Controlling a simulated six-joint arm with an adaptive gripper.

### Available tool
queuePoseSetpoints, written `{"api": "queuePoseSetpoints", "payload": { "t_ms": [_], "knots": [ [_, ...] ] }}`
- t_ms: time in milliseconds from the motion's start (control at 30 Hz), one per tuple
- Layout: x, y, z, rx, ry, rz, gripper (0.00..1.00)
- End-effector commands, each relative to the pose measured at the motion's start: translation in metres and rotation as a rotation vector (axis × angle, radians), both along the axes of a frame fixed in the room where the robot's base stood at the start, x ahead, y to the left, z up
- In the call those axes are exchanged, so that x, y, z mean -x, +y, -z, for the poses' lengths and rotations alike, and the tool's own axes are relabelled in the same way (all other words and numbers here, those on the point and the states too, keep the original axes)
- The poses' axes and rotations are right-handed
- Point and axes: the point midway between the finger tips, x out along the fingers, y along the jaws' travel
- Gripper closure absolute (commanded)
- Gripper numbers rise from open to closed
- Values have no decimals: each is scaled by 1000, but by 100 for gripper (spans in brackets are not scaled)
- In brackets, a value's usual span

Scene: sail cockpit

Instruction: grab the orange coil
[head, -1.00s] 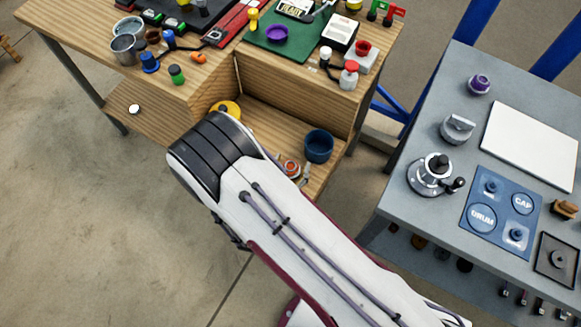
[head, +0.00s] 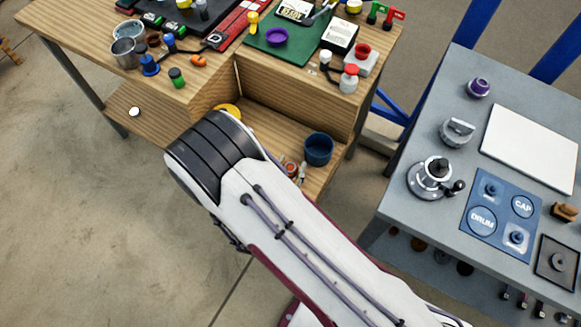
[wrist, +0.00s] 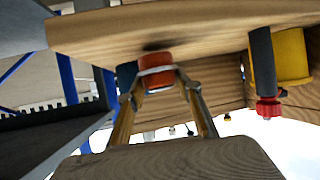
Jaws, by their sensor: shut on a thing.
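The orange coil (wrist: 155,70), with a pale band around it, sits between the fingertips of my gripper (wrist: 157,84) in the wrist view. The fingers are shut on it from both sides. It is close to the wooden shelf surface, and I cannot tell whether it still touches it. In the head view, the coil (head: 288,167) shows only partly at the edge of my arm, over the lower wooden shelf (head: 262,132). Most of my gripper is hidden there behind the arm.
A dark blue cup (head: 318,148) stands just right of the coil. A yellow round thing (wrist: 291,57) and a dark cylinder with a red knob (wrist: 263,75) are nearby. The upper bench holds many small items. A grey table (head: 410,215) stands to the right.

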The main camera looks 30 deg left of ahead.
Motion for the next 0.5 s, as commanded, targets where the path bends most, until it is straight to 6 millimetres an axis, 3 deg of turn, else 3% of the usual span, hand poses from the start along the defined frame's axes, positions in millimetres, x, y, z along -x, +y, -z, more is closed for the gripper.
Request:
{"api": "queuePoseSetpoints", "payload": {
  "t_ms": [500],
  "knots": [
    [0, 1, -57, -3, -2, -1, 100]
  ]
}}
